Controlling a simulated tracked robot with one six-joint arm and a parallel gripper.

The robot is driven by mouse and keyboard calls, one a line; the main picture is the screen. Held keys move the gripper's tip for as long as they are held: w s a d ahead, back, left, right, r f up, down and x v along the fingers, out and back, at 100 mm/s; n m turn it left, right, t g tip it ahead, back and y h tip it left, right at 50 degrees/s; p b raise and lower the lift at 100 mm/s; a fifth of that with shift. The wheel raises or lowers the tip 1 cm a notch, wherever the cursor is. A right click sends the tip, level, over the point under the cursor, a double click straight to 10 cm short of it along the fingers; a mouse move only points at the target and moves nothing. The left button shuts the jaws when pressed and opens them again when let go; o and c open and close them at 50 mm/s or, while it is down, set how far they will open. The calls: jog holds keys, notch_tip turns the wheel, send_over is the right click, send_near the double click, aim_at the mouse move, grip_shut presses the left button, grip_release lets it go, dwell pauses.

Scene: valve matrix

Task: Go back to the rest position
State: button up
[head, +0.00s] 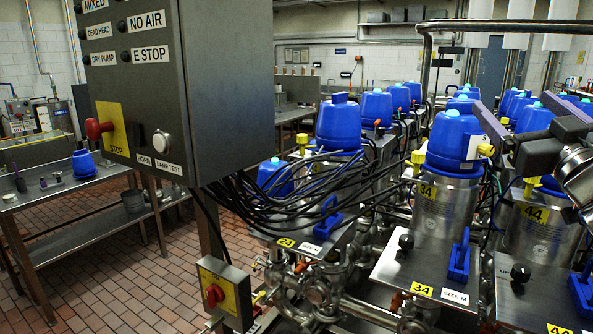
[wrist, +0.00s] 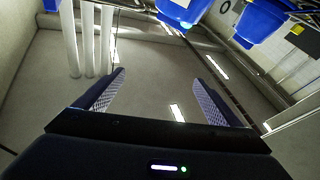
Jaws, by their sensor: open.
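My gripper (head: 512,101) is at the right of the head view, raised in front of the valve rows. Its two dark, bluish fingers are spread apart and hold nothing. In the wrist view the gripper (wrist: 158,78) shows both fingers with pale textured inner pads and an empty gap, against a pale, plain surface. The nearest blue valve head (head: 453,140), on the steel body labelled 34, is just left of my gripper. Whether they touch is hard to tell, but nothing is gripped. Part of the valve labelled 44 (head: 538,222) is below my wrist.
A grey control box (head: 150,85) with a red stop knob hangs at the upper left. Black cables (head: 290,200) run from it to the valves. A steel bench (head: 60,188) stands at the left; tiled floor (head: 130,265) is clear. A pipe frame (head: 480,27) rises behind the valves.

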jog(key=w+a+f+m+g+h, duration=0.1)
jog(key=w+a+f+g, duration=0.15)
jog(key=a+f, duration=0.35)
jog(key=w+a+f+m+g+h, duration=0.1)
jog(key=a+f+g, duration=0.25)
jog(key=f, duration=0.55)
jog(key=s+a+f+g+y, duration=0.2)
jog(key=s+a+f+g, duration=0.3)
jog(key=s+f, duration=0.6)
jog(key=s+a+f+g+y, duration=0.1)
jog(key=s+a+f+g, duration=0.4)
jog(key=s+a+f, duration=0.4)
jog(key=s+f, duration=0.3)
jog(key=f, duration=0.1)
jog(key=shift+s+a+f+n+y, duration=0.25)
jog(key=shift+s+a+n+y, duration=0.05)
jog(key=shift+a+y, duration=0.1)
